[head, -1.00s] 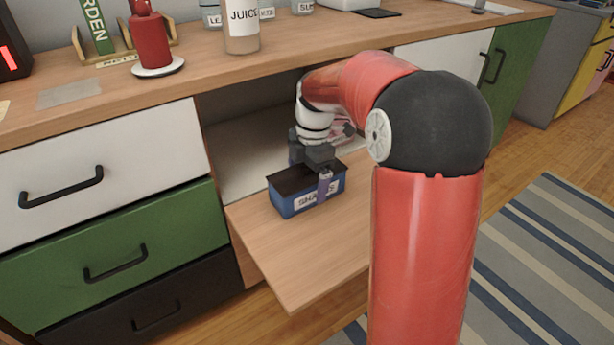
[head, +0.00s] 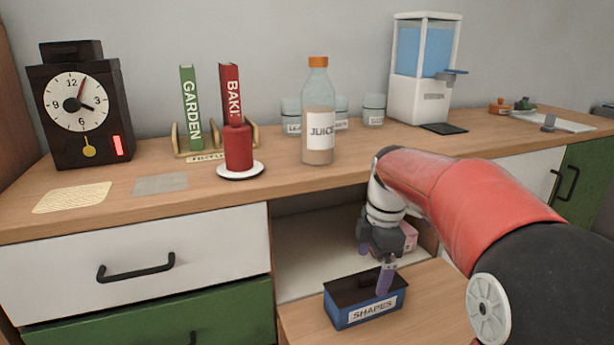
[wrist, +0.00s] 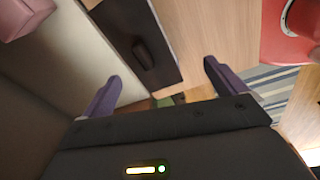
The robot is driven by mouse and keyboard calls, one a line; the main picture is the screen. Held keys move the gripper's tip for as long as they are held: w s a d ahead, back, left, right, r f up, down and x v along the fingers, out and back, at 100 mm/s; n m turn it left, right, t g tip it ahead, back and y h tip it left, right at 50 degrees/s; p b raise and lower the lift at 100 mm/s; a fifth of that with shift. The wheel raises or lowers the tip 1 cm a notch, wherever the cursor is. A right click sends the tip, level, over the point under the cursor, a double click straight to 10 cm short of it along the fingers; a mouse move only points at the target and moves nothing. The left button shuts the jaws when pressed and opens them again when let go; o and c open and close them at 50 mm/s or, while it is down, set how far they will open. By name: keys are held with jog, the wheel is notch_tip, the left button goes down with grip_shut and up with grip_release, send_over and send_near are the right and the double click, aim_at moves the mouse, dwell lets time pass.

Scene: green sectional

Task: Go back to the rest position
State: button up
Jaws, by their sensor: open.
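My gripper (head: 376,256) is at the open cabinet compartment below the counter, reached by my red arm. Its two purple fingers are apart, and in the wrist view (wrist: 162,88) nothing sits between their tips. Just below it in the head view is a blue box (head: 364,314) with a "SHAPES" label and a dark lid with a handle. The box stands on the fold-down wooden door. The dark lid (wrist: 133,33) also shows in the wrist view, beyond the fingers. One finger overlaps the box in the head view; I cannot tell whether they touch.
A pink object (head: 409,238) is inside the compartment. The counter edge lies close above my gripper.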

jog(key=s+r+m+t+p, duration=0.1)
jog(key=s+m+t+p, duration=0.1)
jog(key=s+m, duration=0.7)
jog(key=s+r+m+t+h+p, duration=0.1)
jog(key=s+m+t, duration=0.2)
jog(key=s+m, duration=0.7)
jog(key=shift+s+a+r+p, duration=0.35)
jog(key=shift+s+a+p, duration=0.1)
jog(key=shift+s, duration=0.95)
